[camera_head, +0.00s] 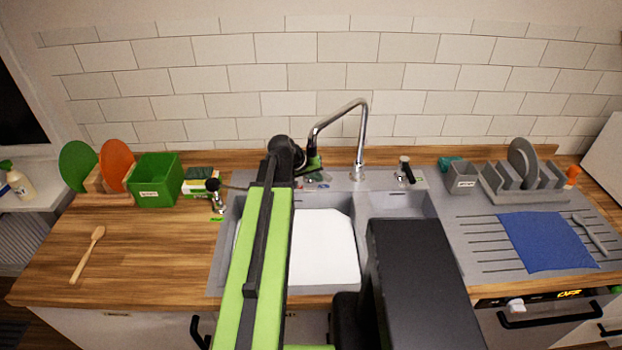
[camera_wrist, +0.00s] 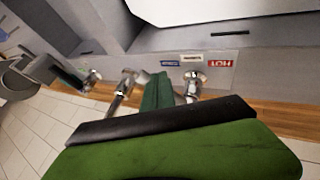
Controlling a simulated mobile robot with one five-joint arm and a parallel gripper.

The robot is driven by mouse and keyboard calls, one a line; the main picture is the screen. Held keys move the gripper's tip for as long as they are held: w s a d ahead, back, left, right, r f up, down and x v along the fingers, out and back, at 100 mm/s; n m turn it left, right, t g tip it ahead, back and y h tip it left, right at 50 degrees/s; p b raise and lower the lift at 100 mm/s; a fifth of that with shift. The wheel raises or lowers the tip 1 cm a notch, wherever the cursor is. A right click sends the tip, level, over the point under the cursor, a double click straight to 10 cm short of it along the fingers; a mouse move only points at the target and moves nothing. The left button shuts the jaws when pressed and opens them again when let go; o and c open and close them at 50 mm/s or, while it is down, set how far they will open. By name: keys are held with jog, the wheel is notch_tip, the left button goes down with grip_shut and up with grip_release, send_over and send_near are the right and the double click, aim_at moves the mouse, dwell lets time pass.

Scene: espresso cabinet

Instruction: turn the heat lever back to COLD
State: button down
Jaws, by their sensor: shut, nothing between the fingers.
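The heat lever's round chrome base (camera_wrist: 195,80) shows in the wrist view at the sink's back ledge, beside the labels. A red HOT label (camera_wrist: 220,65), a white label (camera_wrist: 192,57) and a blue label (camera_wrist: 170,63) lie along the ledge; this view is upside down. My gripper (camera_wrist: 157,88) is shut and empty, its green fingers just beside the chrome base. I cannot tell whether they touch, or where the lever points, as my gripper covers part of it. In the head view, my gripper (camera_head: 314,163) is at the ledge left of the faucet, mostly hiding the lever.
The chrome faucet (camera_head: 358,150) arches close beside my gripper. A black-topped tap (camera_head: 405,172) stands to the right, another black-knobbed fitting (camera_head: 213,187) to the left. A dish rack (camera_head: 525,180) and blue cloth (camera_head: 545,241) are right; a green bin (camera_head: 155,182) is left.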

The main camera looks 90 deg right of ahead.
jog(key=shift+s+d, duration=0.1)
jog(key=shift+s, duration=0.4)
jog(key=shift+s+r, duration=0.1)
jog(key=shift+s, duration=0.05)
